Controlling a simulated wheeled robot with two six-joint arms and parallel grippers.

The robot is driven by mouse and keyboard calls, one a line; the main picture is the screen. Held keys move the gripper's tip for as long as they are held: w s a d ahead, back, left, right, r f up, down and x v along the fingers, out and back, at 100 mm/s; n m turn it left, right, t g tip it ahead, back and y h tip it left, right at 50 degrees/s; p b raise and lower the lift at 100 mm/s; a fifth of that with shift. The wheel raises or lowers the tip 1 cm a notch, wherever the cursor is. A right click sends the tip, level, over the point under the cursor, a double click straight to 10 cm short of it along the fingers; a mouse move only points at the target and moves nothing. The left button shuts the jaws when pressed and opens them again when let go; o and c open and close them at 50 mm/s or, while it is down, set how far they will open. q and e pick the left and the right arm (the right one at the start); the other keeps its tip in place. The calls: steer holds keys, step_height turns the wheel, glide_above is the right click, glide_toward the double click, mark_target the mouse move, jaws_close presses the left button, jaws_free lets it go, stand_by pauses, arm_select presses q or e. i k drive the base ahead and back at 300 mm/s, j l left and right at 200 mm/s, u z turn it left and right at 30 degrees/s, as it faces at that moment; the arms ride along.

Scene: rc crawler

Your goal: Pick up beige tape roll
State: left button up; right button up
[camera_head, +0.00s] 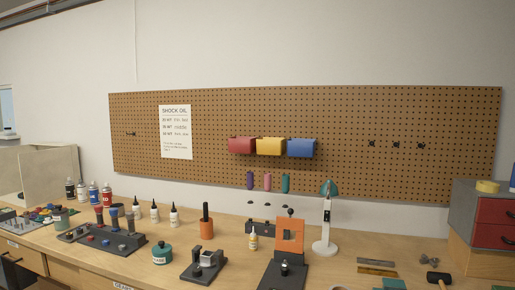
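A yellowish-beige roll (487,186), which looks like the tape roll, lies flat on top of the grey cabinet with red drawers (458,205) at the right end of the bench. Nothing covers it in the head view. Neither of my grippers is in view.
A pegboard (350,165) with red, yellow and blue bins (270,146) hangs behind. A bluish object (513,177) is cut off at the right edge.

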mark_target(484, 186)
steer(key=z, duration=1.3)
steer(key=u, duration=0.4)
steer(key=i+l+u, duration=0.2)
steer(key=u, duration=0.25)
steer(key=i+l+u, duration=0.2)
steer(key=u, duration=0.25)
steer(key=i+l+u, duration=0.1)
steer(key=l+u, duration=0.55)
steer(key=l, duration=0.2)
steer(key=i+l+u, duration=0.2)
steer(key=l, duration=0.25)
steer(key=k+j+z, duration=0.25)
steer(key=j, duration=0.15)
steer(key=j+z, duration=0.2)
steer(key=j, duration=0.2)
steer(key=k+j+z, duration=0.25)
steer(key=j, duration=0.05)
